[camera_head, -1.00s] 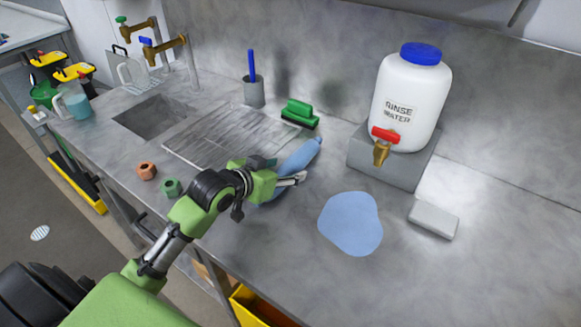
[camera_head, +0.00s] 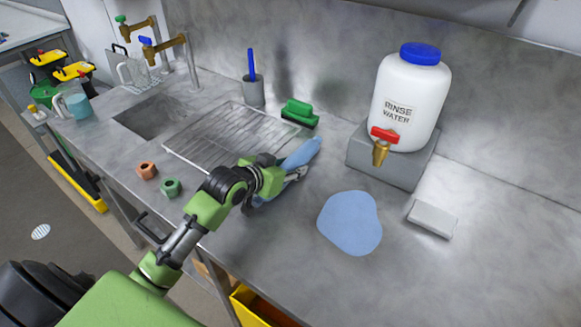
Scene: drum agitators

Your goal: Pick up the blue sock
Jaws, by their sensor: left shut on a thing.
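The blue sock (camera_head: 303,152) is a long, soft blue shape lying on the grey metal counter, right of the wire rack. Its upper end shows clear; its middle is hidden behind my left gripper, and a bit of blue shows again below the wrist. My left gripper (camera_head: 297,175) reaches over the sock from the left with its fingers low at the counter. It is shut on the sock, though the fingers are partly hidden and the contact is hard to see. My right gripper is not in view.
A flat blue patch (camera_head: 350,222) lies to the right. The rinse water container (camera_head: 405,100) stands on a grey block (camera_head: 390,165) behind it. Two small nuts, orange (camera_head: 147,171) and green (camera_head: 171,187), lie left of my arm.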

